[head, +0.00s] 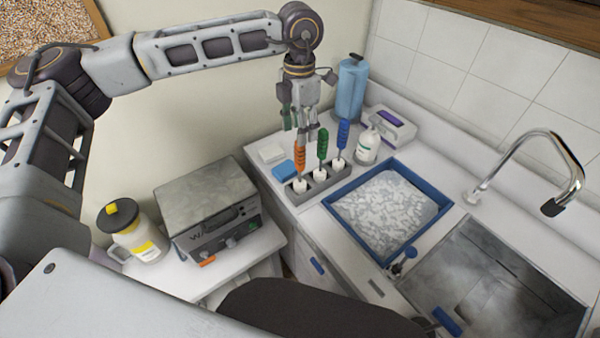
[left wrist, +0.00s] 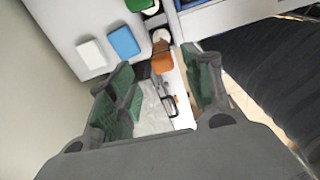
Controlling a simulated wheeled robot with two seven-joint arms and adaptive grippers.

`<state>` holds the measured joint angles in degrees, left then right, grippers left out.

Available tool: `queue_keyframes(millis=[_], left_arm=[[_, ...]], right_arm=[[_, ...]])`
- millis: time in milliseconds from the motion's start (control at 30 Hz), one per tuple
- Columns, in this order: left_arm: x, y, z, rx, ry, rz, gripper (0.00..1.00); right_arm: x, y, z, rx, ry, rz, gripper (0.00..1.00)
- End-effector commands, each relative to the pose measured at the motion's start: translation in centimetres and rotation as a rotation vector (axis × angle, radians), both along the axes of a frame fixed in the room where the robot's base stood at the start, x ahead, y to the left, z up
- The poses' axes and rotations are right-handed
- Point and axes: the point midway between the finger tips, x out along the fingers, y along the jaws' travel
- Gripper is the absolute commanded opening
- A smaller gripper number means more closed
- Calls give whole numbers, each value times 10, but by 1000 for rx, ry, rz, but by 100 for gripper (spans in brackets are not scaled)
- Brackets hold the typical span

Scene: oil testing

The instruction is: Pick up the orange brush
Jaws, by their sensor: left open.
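The orange brush (head: 299,158) stands upright in the grey rack (head: 322,191) on the counter, to the left of a green brush (head: 322,145) and a blue brush (head: 342,135). My left gripper (head: 306,130) points down just above the top of the orange brush's handle. In the left wrist view, the orange handle (left wrist: 162,62) lies between and beyond the fingertips of the open gripper (left wrist: 165,80). I cannot tell whether the fingers touch it. My right gripper is not in view.
A blue sponge (head: 284,170) and a white block (head: 271,152) lie left of the rack. A blue-rimmed tray (head: 428,222) and a sink (head: 500,275) lie to the right. A blue bottle (head: 351,88) and a white bottle (head: 368,146) stand behind. A metal-topped device (head: 207,195) sits on the lower left counter.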

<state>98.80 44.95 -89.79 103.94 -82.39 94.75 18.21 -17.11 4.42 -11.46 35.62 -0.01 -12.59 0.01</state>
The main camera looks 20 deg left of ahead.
Motion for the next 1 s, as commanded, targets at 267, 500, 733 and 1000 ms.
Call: queue_keyframes(millis=[267, 500, 733, 1000], left_arm=[[0, 0, -10, -1, -1, 0, 50], [0, 0, -10, 0, 0, 0, 50], [-1, -1, -20, 0, 1, 0, 50], [-3, -1, -48, 1, 2, 0, 50]], right_arm=[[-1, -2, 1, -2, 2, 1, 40], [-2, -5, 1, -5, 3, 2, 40], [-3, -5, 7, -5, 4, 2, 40], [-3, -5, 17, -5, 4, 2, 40]])
